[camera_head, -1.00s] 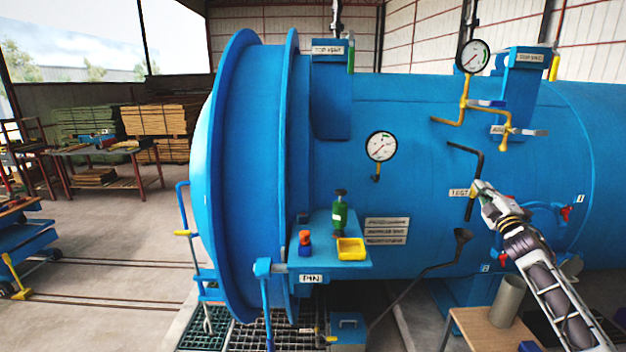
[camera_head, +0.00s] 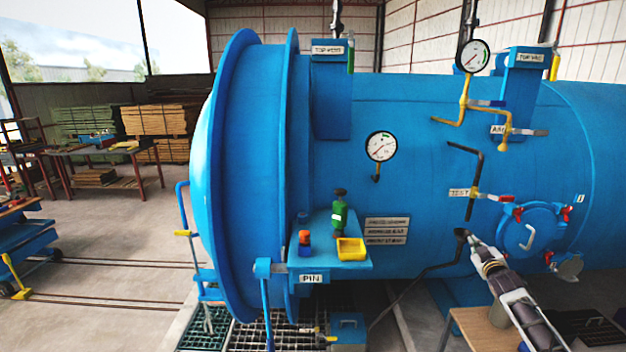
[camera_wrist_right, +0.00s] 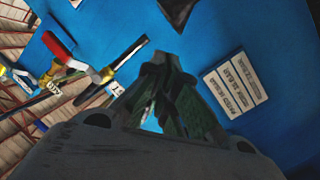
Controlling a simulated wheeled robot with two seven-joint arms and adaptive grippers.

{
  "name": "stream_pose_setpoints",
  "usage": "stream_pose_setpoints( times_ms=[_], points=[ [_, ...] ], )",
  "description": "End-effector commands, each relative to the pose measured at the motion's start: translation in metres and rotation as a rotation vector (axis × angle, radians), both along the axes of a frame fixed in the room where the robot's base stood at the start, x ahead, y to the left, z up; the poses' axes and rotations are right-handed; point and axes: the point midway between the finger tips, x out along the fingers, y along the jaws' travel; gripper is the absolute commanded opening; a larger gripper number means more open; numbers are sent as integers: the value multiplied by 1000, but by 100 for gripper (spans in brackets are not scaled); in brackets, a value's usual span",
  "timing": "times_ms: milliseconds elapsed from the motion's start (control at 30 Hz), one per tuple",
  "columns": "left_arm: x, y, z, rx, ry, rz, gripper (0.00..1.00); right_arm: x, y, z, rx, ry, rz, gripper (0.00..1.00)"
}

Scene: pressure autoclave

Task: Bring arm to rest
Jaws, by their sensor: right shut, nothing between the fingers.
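My right gripper (camera_head: 472,242) is in front of the lower side of the blue autoclave (camera_head: 400,105), just right of the black funnel (camera_head: 461,233). Its fingers are closed with nothing between them; the shut fingers (camera_wrist_right: 165,85) also show in the right wrist view, pointing along the blue wall. The arm reaches in from the lower right. I cannot tell whether the fingertips touch the funnel. My left gripper is out of view.
Above the gripper is the test valve (camera_head: 475,194) with a red handle. A round hatch (camera_head: 530,229) with red clamps is to the right. A wooden table (camera_head: 480,330) with a grey cylinder stands below. A shelf (camera_head: 328,255) holds a green bottle and yellow tray.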

Motion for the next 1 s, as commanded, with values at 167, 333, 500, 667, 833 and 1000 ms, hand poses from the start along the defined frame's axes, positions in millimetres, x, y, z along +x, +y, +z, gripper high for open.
stream_pose_setpoints(
  times_ms=[167,333,500,667,833,1000],
  points=[
    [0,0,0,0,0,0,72,-16,11,-84,42,104,-5,0],
    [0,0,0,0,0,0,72,-39,23,-159,80,199,-11,0],
    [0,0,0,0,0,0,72,-68,37,-231,115,293,-18,0],
    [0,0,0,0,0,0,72,-101,52,-296,147,381,-25,0],
    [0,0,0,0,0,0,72,-142,70,-361,181,474,-32,0],
    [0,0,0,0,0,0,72,-189,89,-421,213,568,-40,0]
  ],
)
